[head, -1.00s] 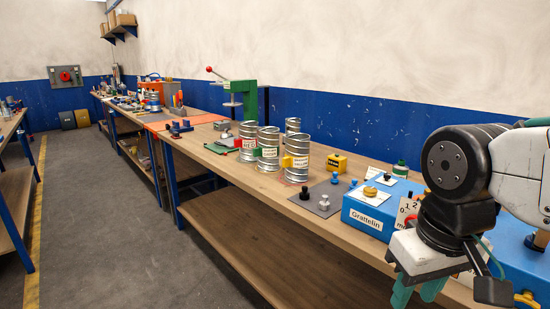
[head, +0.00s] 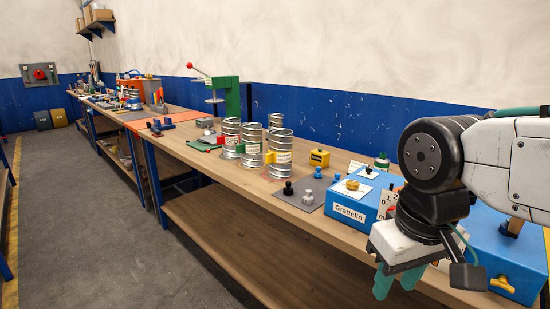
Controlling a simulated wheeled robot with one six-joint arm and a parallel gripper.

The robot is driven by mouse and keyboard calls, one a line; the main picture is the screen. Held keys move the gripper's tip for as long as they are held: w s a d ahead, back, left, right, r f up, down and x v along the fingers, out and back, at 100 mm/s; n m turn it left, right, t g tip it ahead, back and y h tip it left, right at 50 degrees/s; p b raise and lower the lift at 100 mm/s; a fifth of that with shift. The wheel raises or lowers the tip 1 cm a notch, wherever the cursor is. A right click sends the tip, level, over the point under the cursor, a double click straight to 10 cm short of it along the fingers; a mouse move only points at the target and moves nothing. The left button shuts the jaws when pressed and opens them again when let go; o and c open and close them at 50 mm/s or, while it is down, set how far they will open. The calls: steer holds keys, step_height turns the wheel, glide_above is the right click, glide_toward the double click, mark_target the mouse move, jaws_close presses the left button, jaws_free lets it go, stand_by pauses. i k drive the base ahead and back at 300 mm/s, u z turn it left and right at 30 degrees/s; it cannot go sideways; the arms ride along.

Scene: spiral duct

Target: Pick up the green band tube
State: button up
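Several ribbed metal tubes with white labels stand upright in a group on the long wooden workbench (head: 262,193). The one with a green tag, the green band tube (head: 251,146), is in the middle. A red-tagged tube (head: 231,131) stands to its left and a yellow-tagged tube (head: 280,151) to its right. Another tube (head: 275,121) stands behind, partly hidden. My gripper (head: 398,280) hangs at the lower right, in front of the bench edge and well apart from the tubes. Its two teal fingers point down with a gap between them, and I see nothing held.
A blue box labelled Grattelin (head: 356,208) stands between the tubes and my arm. A green press (head: 229,97) stands behind. The floor (head: 120,240) at left is clear.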

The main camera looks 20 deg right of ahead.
mark_target(250, 146)
steer(key=u, duration=0.5)
steer(key=i, duration=0.55)
steer(key=u, duration=0.85)
steer(key=i, duration=1.4)
steer(key=z, duration=0.95)
steer(key=i, duration=0.6)
steer(key=z, duration=0.65)
